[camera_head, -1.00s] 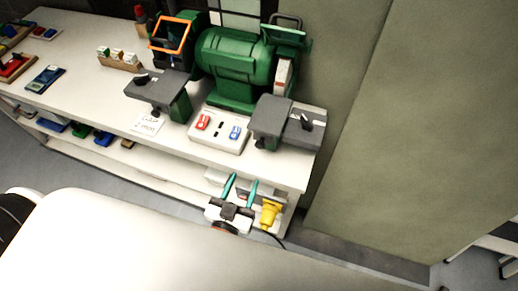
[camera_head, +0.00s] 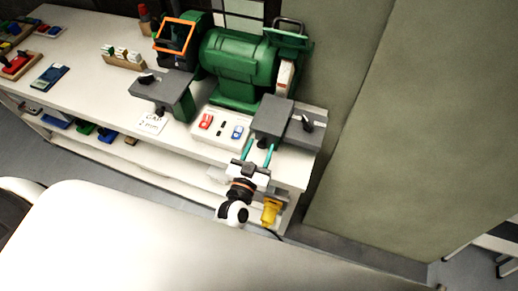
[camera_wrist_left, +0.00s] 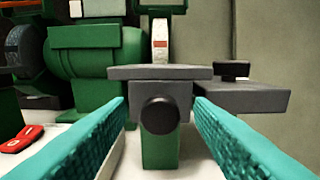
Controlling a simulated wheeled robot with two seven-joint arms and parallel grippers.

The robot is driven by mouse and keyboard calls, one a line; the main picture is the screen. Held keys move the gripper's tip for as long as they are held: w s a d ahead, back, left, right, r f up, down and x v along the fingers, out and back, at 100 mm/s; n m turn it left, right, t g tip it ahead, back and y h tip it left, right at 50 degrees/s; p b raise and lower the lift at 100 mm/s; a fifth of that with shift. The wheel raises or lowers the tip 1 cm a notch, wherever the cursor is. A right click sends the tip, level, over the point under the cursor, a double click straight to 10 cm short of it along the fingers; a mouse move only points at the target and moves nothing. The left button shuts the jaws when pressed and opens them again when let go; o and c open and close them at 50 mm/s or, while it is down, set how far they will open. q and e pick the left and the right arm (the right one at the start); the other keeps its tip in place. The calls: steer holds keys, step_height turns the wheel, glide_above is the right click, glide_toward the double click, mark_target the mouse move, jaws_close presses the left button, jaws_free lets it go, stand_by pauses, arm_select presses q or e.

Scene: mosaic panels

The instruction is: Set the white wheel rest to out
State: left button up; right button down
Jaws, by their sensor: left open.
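The green bench grinder (camera_head: 235,65) stands on the white bench. Its white wheel (camera_head: 285,78) is at the right end and also shows in the left wrist view (camera_wrist_left: 160,42). In front of that wheel is the white wheel rest (camera_head: 272,118), a grey plate with a side plate to the right bearing a black lever. In the left wrist view the rest (camera_wrist_left: 160,73) has a round black knob (camera_wrist_left: 159,116) facing me on its green post. My left gripper (camera_head: 259,152) is open just in front of the rest, its teal fingers either side of the knob, with visible gaps.
A panel with red and blue switches (camera_head: 221,126) lies left of the rest. The other grey rest (camera_head: 152,88) and an orange-framed shield (camera_head: 175,37) are at the grinder's left. A yellow object (camera_head: 270,211) is below, by the bench front.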

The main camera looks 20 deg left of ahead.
arm_select(q)
jaws_close()
steer(key=shift+s+p, duration=0.55)
steer(key=shift+s, duration=0.45)
steer(key=shift+f, duration=0.15)
steer(key=shift+c, duration=1.8)
jaws_free()
steer(key=o, duration=0.3)
steer(key=shift+o, duration=0.3)
steer(key=shift+s, duration=0.15)
